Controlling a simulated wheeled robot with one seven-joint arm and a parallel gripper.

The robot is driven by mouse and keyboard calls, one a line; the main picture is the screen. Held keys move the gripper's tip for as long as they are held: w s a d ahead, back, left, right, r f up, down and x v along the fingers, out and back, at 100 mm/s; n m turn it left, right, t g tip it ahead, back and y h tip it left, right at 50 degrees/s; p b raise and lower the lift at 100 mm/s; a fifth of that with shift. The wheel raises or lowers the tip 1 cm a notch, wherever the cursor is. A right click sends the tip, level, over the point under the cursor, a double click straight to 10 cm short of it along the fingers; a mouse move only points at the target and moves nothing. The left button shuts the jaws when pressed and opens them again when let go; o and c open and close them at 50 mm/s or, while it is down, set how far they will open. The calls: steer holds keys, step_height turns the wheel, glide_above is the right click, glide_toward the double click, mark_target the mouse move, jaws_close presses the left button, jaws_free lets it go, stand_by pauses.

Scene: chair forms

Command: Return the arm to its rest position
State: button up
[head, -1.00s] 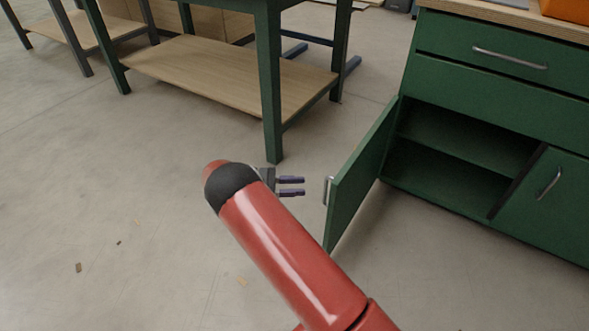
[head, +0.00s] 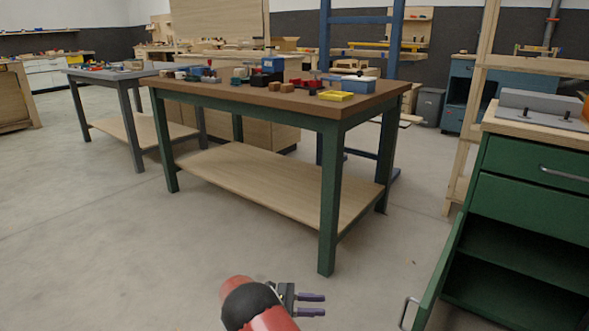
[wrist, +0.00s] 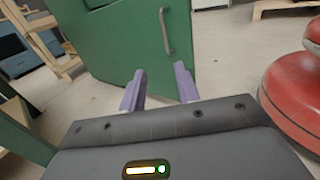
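My gripper (head: 311,304) shows at the bottom of the head view, at the end of my red arm. Its two purple fingers are apart with nothing between them. In the wrist view the open fingers (wrist: 159,88) point toward a green cabinet door (wrist: 120,40) with a metal handle (wrist: 166,31). The fingers look apart from the handle. In the head view the door (head: 440,275) stands open to the right of my gripper, and its handle (head: 407,312) is at the bottom edge.
The green cabinet (head: 530,205) stands at the right with its open compartment showing. A green-legged workbench (head: 225,92) with toys and boxes on top stands ahead. A grey table (head: 110,76) is further left. The floor at the left is clear.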

steer(key=s+d+r+m+y+p, duration=0.1)
steer(key=s+d+r+m+y, duration=0.25)
steer(key=r, duration=0.35)
steer(key=s+d+r+m+g+y+p, duration=0.1)
steer(key=s+d+r+m+y, duration=0.1)
steer(key=s+d+r+y, duration=0.35)
steer(key=s+d+r+m+y+p, duration=0.1)
steer(key=s+d+r+m+y, duration=0.15)
steer(key=r, duration=0.55)
steer(key=s+r+m+t+y+p, duration=0.1)
steer(key=s+r+m+t+y, duration=0.2)
steer(key=s, duration=0.5)
steer(key=s+a+r+m+t+y+p, duration=0.1)
steer(key=s+r+m+t+y+p, duration=0.1)
steer(key=s+r+m, duration=0.4)
steer(key=s+r+t+y, duration=0.1)
steer(key=s+t, duration=0.1)
steer(key=s, duration=0.1)
steer(key=shift+s+m+t+p, duration=0.15)
steer(key=shift+m+t+p, duration=0.15)
steer(key=shift+t, duration=0.1)
